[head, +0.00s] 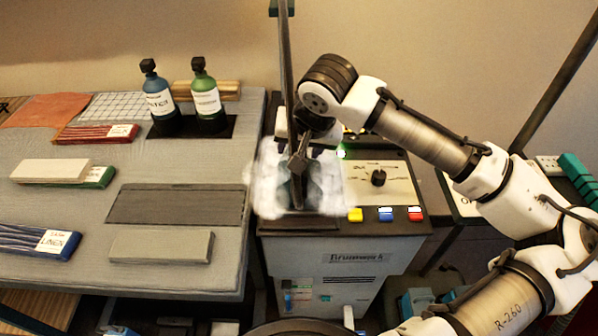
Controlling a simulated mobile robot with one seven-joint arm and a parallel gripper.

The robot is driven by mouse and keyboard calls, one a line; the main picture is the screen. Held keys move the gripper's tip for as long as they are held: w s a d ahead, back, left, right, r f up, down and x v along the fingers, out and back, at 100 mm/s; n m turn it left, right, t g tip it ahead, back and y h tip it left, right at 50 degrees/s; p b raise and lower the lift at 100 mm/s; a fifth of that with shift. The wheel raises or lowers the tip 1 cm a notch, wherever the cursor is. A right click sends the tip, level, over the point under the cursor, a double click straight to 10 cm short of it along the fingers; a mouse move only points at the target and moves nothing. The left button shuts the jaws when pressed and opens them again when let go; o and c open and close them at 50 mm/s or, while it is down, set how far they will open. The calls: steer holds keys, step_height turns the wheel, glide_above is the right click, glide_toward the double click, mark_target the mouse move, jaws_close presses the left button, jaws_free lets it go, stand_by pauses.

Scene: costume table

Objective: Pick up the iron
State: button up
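The iron (313,186) seems to be the dark, partly teal shape on the left of the grey station's top. White steam around it and a dark upright bar in front blur its outline. My gripper (307,150) points down right above it, at the steam's upper edge. The wrist and bar cover most of the fingers. I cannot tell whether they are open or shut, or whether they touch the iron.
The grey station (352,257) has a knob (378,178) and coloured buttons (385,214). Left is a padded table (60,206) with two bottles (205,100), folded cloths (38,240) and a grey block (160,247).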

steer(key=shift+w+f, duration=0.15)
steer(key=shift+f, duration=0.2)
steer(key=shift+c, duration=0.4)
jaws_close()
steer(key=shift+r, duration=0.15)
stand_by(0.6)
